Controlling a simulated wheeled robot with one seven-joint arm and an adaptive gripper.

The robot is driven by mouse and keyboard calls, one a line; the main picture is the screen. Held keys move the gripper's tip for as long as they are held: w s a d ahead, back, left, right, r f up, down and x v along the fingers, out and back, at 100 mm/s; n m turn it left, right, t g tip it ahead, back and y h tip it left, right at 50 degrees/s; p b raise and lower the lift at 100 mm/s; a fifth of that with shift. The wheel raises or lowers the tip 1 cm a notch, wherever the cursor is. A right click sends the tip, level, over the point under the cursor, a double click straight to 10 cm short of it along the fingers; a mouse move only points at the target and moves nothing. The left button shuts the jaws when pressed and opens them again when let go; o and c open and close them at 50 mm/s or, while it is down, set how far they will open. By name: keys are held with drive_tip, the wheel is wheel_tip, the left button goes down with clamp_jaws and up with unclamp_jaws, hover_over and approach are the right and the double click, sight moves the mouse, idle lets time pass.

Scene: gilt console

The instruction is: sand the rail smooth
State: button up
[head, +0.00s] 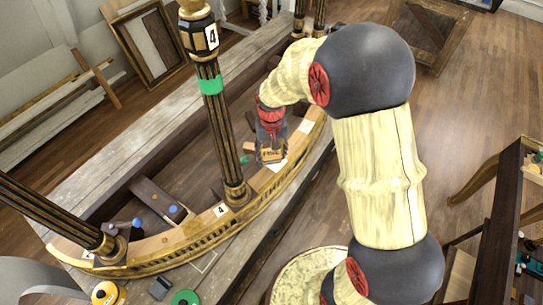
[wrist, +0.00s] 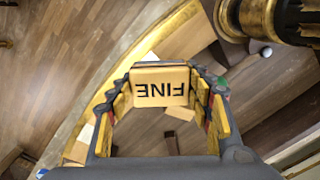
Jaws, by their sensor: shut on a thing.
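My gripper (head: 271,147) is shut on a tan sanding block marked FINE (wrist: 160,88). The block also shows in the head view (head: 271,156), at the right part of the curved rail. The rail (head: 190,232) is pale wood on top with a gilt, pierced front edge, and its gilt edge curves past the block in the wrist view (wrist: 103,98). I cannot tell whether the block touches the rail. The block's underside is hidden.
A dark gilt leg with green tape (head: 216,120) stands upright on the rail, left of my gripper. Another leg (head: 50,218) leans at far left. A yellow-topped round item (head: 107,294) and a green ring (head: 185,298) lie at the front.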

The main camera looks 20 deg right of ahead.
drive_tip(key=shift+r+p, duration=0.3)
drive_tip(key=shift+r, duration=0.4)
